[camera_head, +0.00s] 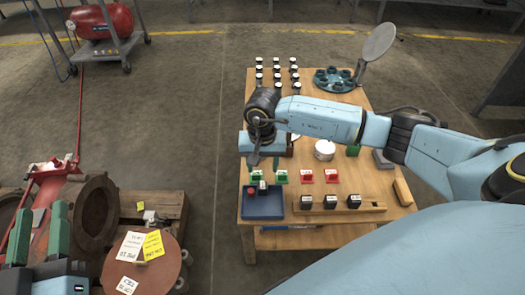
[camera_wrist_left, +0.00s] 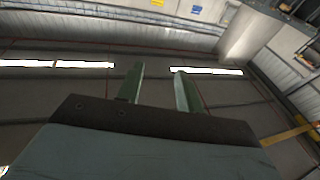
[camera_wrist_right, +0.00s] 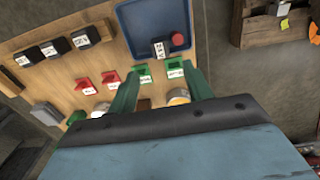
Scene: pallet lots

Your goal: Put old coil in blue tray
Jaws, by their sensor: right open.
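The blue tray (camera_head: 263,211) sits at the table's near left corner; it also shows at the top of the right wrist view (camera_wrist_right: 131,30). A black block with a white label (camera_wrist_right: 159,50) lies inside it, by the edge nearest my right gripper, beside a round red piece (camera_wrist_right: 177,40). I cannot tell for sure whether this block is the old coil. My right gripper (camera_wrist_right: 160,72) is open and empty, just short of the tray, over the green holders (camera_wrist_right: 174,69). My left gripper (camera_head: 40,213) is open and empty at the lower left; its fingers show in the left wrist view (camera_wrist_left: 159,78).
Three black labelled blocks (camera_head: 330,202) stand on a wooden rack. Red holders (camera_head: 305,176), a white cylinder (camera_head: 324,150) and rows of dark, white-topped cylinders (camera_head: 277,76) share the table. A cluttered pallet (camera_head: 165,208) stands left; open floor lies between.

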